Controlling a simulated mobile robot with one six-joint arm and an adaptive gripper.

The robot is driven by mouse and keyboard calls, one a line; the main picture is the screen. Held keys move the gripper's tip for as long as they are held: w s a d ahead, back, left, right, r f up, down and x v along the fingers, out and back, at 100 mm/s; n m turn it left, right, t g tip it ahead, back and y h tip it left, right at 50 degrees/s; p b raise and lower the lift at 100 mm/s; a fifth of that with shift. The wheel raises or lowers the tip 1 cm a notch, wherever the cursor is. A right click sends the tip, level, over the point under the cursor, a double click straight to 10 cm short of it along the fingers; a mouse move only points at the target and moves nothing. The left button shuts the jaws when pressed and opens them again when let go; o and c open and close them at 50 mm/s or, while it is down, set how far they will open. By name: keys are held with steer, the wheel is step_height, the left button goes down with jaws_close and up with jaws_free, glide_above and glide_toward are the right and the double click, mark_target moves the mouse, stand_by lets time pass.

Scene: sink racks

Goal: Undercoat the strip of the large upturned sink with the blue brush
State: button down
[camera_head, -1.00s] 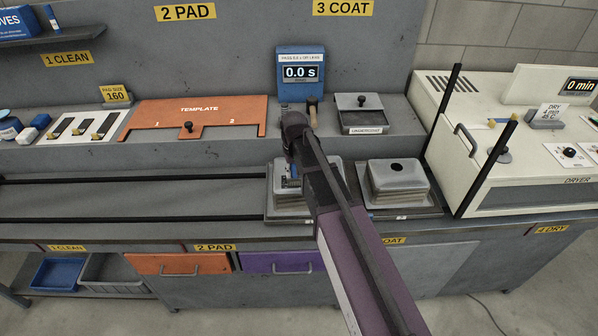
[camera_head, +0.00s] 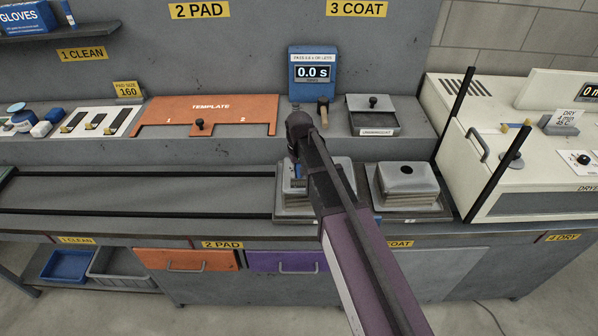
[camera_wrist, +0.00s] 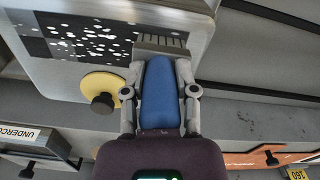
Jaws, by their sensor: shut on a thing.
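My gripper (camera_wrist: 160,72) is shut on the blue brush (camera_wrist: 160,95), with its bristles (camera_wrist: 160,43) over the top of the upturned sink (camera_wrist: 70,85) in the wrist view. A dark strip (camera_wrist: 88,42) with scattered white specks runs along the sink to the left of the bristles. Whether the bristles touch the surface, I cannot tell. A yellow disc with a black knob (camera_wrist: 103,86) sits on the sink beside the strip. In the head view this sink (camera_head: 289,189) is the left of two, mostly hidden by my arm; a little blue of the brush (camera_head: 298,170) shows.
A second upturned sink (camera_head: 416,183) with a hole stands to the right. The undercoat tray (camera_head: 374,121) is behind, beside a blue timer (camera_head: 313,62) reading 0.0 s. The orange template (camera_head: 235,110) lies left, the dryer (camera_head: 540,160) stands right. Rails run left.

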steer(key=shift+d, duration=0.15)
steer(key=shift+d+r, duration=0.1)
steer(key=shift+d, duration=1.45)
steer(key=shift+d, duration=1.65)
steer(key=shift+d, duration=0.1)
steer(key=shift+s+d, duration=0.1)
steer(key=shift+d, duration=1.5)
steer(key=shift+d, duration=0.15)
steer(key=shift+d, duration=1.5)
